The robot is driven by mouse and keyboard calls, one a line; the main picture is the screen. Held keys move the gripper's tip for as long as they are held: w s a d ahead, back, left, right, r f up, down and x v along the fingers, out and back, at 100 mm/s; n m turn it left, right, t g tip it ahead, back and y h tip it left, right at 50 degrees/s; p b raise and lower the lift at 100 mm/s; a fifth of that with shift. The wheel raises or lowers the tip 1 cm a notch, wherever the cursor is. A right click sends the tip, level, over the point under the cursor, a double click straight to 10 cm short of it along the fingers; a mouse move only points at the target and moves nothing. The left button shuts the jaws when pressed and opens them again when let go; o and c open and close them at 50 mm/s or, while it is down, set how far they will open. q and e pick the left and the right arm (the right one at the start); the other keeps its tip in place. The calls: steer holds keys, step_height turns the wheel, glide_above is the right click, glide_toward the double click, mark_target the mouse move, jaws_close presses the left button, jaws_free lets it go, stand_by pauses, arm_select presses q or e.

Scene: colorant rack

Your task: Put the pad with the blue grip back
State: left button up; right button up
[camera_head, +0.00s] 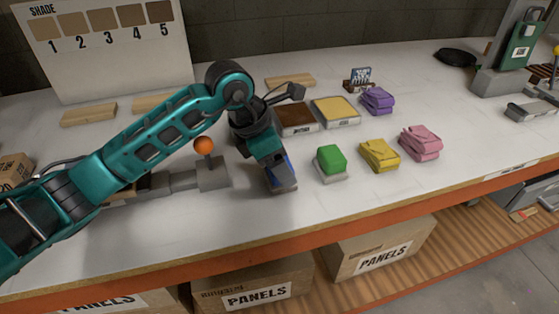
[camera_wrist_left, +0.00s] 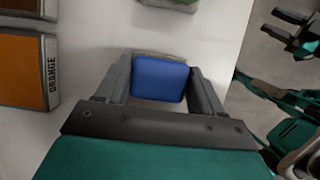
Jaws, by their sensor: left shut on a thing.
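The pad with the blue grip (camera_wrist_left: 159,79) is between the fingers of my left gripper (camera_wrist_left: 163,88) in the left wrist view. The fingers are shut on its blue grip, and a strip of its pale base shows beyond. In the head view the left gripper (camera_head: 280,178) points down at the table, left of the pad with the green grip (camera_head: 330,160). Only a little of the blue grip (camera_head: 289,163) shows there, beside the gripper. I cannot tell whether the pad's base touches the table.
Brown (camera_head: 296,119) and yellow (camera_head: 336,111) colorant trays lie behind the green pad. Folded yellow (camera_head: 379,155), pink (camera_head: 420,142) and purple (camera_head: 377,100) cloths lie to the right. A grey fixture with an orange knob (camera_head: 204,146) stands left of my gripper.

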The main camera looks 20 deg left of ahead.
arm_select(q)
steer(key=shift+f, duration=0.2)
steer(key=o, duration=1.1)
steer(key=shift+r, duration=0.1)
steer(key=v, duration=1.2)
steer(key=shift+r, duration=0.1)
